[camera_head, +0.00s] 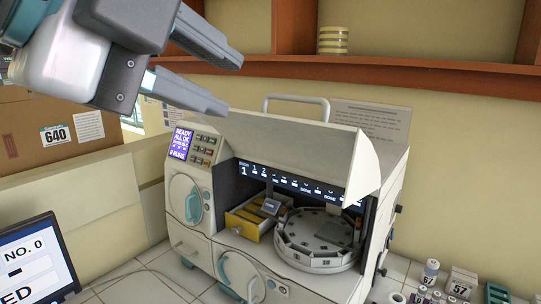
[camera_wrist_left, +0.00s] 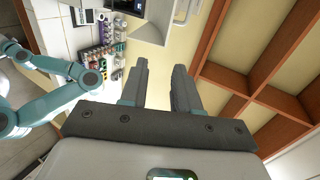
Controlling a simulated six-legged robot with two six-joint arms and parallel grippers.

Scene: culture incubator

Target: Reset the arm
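My left gripper (camera_head: 233,84) is raised at the upper left of the head view, in front of and above the incubator. Its two dark fingers are apart with nothing between them. It also shows in the left wrist view (camera_wrist_left: 161,72), open and empty. The white incubator (camera_head: 300,126) stands on the tiled bench with its front lid raised. Inside are a round carousel (camera_head: 318,262) and a yellow drawer (camera_head: 243,226). In the left wrist view a teal and grey arm (camera_wrist_left: 60,85), which seems to be my right one, shows at the left; its gripper is not visible.
Several small bottles and boxes (camera_head: 462,284) stand on the bench at the lower right. A cardboard box (camera_head: 80,125) is at the left, above a monitor (camera_head: 35,262). A wooden shelf (camera_head: 400,77) on the wall holds stacked yellow-and-white dishes (camera_head: 333,41).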

